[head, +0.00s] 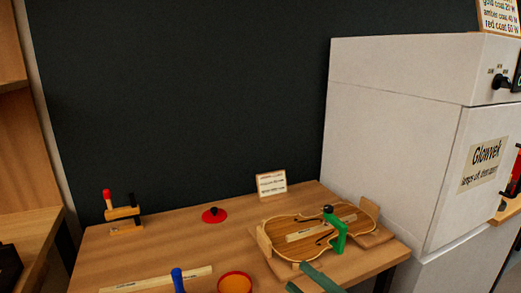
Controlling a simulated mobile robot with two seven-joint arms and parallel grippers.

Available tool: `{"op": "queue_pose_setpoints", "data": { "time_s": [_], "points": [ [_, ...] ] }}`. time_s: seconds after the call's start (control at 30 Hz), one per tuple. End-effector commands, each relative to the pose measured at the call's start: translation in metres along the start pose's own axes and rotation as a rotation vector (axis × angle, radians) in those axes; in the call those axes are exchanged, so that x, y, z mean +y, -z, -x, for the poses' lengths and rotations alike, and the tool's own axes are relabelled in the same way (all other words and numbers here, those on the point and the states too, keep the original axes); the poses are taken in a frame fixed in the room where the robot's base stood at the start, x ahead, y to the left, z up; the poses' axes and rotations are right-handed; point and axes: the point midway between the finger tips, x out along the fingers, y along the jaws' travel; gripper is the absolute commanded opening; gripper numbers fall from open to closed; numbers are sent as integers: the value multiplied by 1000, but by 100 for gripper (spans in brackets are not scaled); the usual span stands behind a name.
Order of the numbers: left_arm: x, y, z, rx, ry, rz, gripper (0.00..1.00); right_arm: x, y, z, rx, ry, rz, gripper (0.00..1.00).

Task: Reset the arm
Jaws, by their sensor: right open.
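My right gripper (297,275) shows at the bottom edge of the head view as two dark green fingers with a gap between them. It is open, and no object shows between the fingers. The fingers are just in front of the violin body (290,226), which rests in a wooden cradle (376,238). I cannot tell whether they touch the cradle. A bright green clamp (339,236) with a dark knob stands at the violin's right side. The rest of my right arm is cut off by the frame. My left gripper is not in view.
A red-rimmed orange bowl (235,284), a blue-handled tool (177,280) and a labelled strip (155,281) lie at the front. A white cabinet (394,140) blocks the right.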

Motion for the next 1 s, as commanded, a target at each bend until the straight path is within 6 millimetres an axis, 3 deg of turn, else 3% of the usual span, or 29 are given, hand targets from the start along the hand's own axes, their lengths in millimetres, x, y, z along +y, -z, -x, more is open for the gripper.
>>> {"op": "queue_pose_setpoints", "data": {
  "time_s": [0.13, 0.27, 0.37, 0.5, 0.57, 0.63, 0.8, 1.0],
  "points": [
    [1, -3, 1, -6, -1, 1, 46, -58, -38, 51, -392, -61, -435, 57],
    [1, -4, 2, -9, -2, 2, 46, -131, -48, 113, -727, -38, -782, 57],
    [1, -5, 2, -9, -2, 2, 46, -183, -35, 159, -934, 9, -999, 57],
    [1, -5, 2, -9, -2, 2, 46, -244, 5, 214, -1172, 95, -1262, 57],
    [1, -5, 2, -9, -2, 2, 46, -265, 27, 235, -1260, 137, -1368, 57],
    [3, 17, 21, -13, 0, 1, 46, -237, 32, 230, -1268, 130, -1366, 57],
    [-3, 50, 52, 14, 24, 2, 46, -200, 38, 230, -1285, 108, -1352, 57],
    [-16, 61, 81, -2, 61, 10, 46, -165, 44, 232, -1303, 84, -1338, 57]
  ]
}}
